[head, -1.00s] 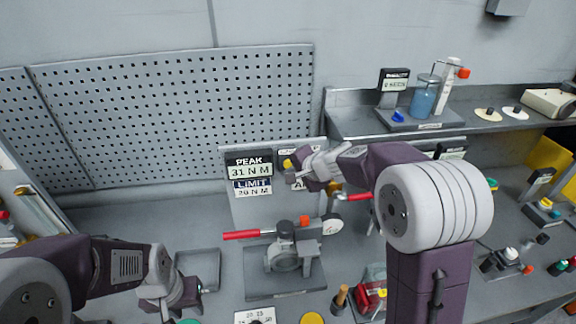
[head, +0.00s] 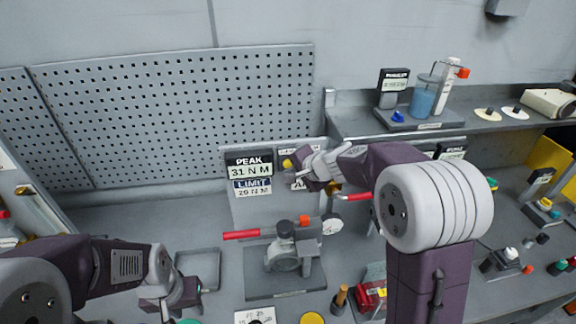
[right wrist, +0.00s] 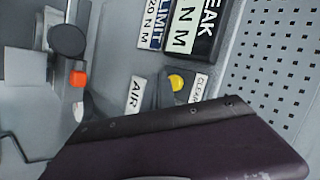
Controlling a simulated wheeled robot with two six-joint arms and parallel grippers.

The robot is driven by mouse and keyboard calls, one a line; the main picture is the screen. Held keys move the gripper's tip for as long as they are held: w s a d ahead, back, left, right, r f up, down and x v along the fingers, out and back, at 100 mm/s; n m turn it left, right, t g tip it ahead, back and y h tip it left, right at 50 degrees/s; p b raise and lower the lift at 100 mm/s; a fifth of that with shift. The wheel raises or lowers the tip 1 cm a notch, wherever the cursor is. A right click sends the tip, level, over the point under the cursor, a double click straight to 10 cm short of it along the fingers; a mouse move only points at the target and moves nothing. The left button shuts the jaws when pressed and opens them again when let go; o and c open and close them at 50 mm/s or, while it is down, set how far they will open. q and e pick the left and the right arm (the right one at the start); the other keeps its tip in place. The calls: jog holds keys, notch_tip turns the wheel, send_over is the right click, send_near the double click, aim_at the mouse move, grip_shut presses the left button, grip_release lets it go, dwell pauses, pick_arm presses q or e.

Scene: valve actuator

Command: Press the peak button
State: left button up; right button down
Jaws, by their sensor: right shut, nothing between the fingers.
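The panel (head: 238,212) carries a PEAK display (head: 249,167) reading 31 N M, with a LIMIT display (head: 252,187) below it. A round yellow button (head: 287,163) is to their right. In the right wrist view the yellow button (right wrist: 176,82) sits between a CLEAR label (right wrist: 199,88) and an AIR label (right wrist: 136,97). My right gripper (head: 303,167) is shut and empty, close beside the button. Its dark finger (right wrist: 190,140) fills the lower wrist view; no contact is visible. My left gripper (head: 188,292) is low at the left, far from the button; its jaws are unclear.
A valve (head: 284,255) with a red-handled lever (head: 242,235) stands below the panel. A grey tray (head: 199,263) lies near my left gripper. A perforated board (head: 180,115) stands behind.

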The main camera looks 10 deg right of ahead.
jog(key=shift+w, duration=0.1)
dwell(0.4)
jog(key=shift+w, duration=0.35)
jog(key=shift+w+p, duration=0.3)
jog(key=shift+w, duration=0.2)
dwell(0.7)
jog(key=shift+s, duration=0.15)
jog(key=shift+s+b, duration=0.6)
jog(key=shift+s, duration=0.2)
